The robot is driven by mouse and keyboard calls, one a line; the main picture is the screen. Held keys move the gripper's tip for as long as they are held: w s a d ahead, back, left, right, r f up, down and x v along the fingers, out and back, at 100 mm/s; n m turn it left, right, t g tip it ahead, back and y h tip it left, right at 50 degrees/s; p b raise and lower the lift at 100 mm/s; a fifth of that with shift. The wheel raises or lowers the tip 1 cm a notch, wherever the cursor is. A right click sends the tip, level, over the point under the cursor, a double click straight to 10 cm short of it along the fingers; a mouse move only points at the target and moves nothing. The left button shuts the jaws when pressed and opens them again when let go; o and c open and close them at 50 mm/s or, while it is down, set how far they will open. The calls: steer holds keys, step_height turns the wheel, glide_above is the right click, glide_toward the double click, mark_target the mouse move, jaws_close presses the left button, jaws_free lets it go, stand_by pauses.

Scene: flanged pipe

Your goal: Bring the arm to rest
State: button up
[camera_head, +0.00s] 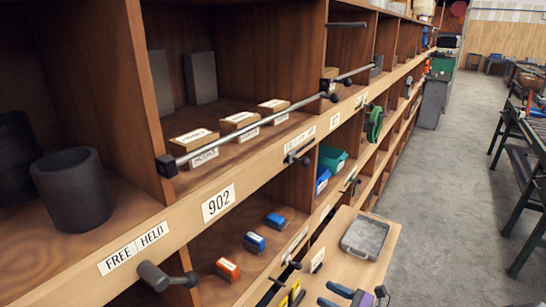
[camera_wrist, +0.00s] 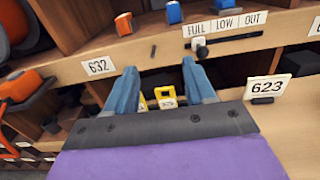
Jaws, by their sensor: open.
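My gripper (camera_head: 324,294) shows at the bottom of the head view, with blue fingers and a purple body partly cut off by the frame edge. In the wrist view my gripper (camera_wrist: 159,64) has its two blue fingers apart with nothing held between them. It faces a wooden shelf (camera_wrist: 235,52) with label plates. Yellow tags (camera_wrist: 164,92) show beyond the gap between the fingers. The rest of my arm is out of view.
A wooden shelf rack (camera_head: 255,170) runs along the left, with protruding rods (camera_head: 250,128) and knobs. A dark cylinder (camera_head: 75,190) stands at left. A grey tray (camera_head: 365,238) lies on a wooden board (camera_head: 345,270) near my gripper. The aisle floor (camera_head: 450,190) is clear.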

steer(key=s+a+r+n+g+h, duration=0.2)
steer(key=s+a+r+n+g, duration=1.05)
steer(key=s+a+n, duration=0.35)
steer(key=s+d+r+n+h, duration=0.1)
steer(key=s+d+n+h, duration=0.3)
steer(key=s+d+h, duration=0.2)
steer(key=s+d+r+n+h, duration=0.1)
steer(key=s+d+n+h, duration=0.4)
steer(key=s, duration=0.6)
steer(key=shift+d+h, duration=0.5)
steer(key=shift+h, duration=0.4)
